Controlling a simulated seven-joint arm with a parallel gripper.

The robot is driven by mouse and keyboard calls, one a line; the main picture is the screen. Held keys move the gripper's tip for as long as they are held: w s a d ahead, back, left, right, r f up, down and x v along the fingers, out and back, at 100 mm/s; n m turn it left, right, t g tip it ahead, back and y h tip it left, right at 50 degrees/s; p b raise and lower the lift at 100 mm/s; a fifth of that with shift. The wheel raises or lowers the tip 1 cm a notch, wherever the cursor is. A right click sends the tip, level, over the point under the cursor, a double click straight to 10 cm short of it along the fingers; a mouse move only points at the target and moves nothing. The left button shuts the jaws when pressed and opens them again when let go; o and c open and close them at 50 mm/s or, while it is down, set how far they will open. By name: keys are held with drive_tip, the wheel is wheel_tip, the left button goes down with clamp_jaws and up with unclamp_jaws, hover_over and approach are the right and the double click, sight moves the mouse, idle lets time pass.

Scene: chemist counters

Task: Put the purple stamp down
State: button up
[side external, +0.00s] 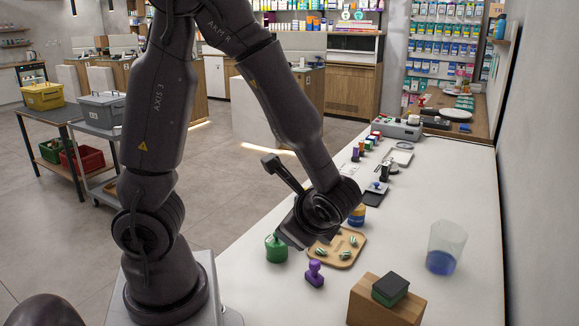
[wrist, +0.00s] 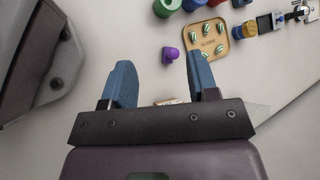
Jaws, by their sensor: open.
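The purple stamp (side external: 315,275) stands upright on the white counter, in front of the wooden tray. In the wrist view the purple stamp (wrist: 170,56) lies just beyond my fingertips, in line with the gap between them. My gripper (wrist: 160,66) has its two blue fingers spread apart with nothing held between them. In the side view my wrist hangs over the counter behind and left of the stamp, and the fingers are hard to make out. Nothing visibly touches the stamp.
A wooden tray (side external: 351,241) with several striped pieces and a green object (side external: 276,249) stand close to the stamp. A wooden block (side external: 365,305) bears a green-and-black pad (side external: 390,289). A beaker (side external: 446,248) of blue liquid stands right. Several stamps line the counter farther back.

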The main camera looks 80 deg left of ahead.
drive_tip(key=s+d+r+n+t+h, duration=0.1)
drive_tip(key=d+r+n+t+h, duration=0.1)
drive_tip(key=r, duration=0.5)
drive_tip(key=s+d+r+n+t+h, duration=0.2)
drive_tip(key=d+r+n+t+h, duration=0.1)
drive_tip(key=r+n+h, duration=0.3)
drive_tip(key=shift+d+r+n+t+h, duration=0.35)
drive_tip(key=shift+n+t+h, duration=0.3)
drive_tip(key=shift+t, duration=0.25)
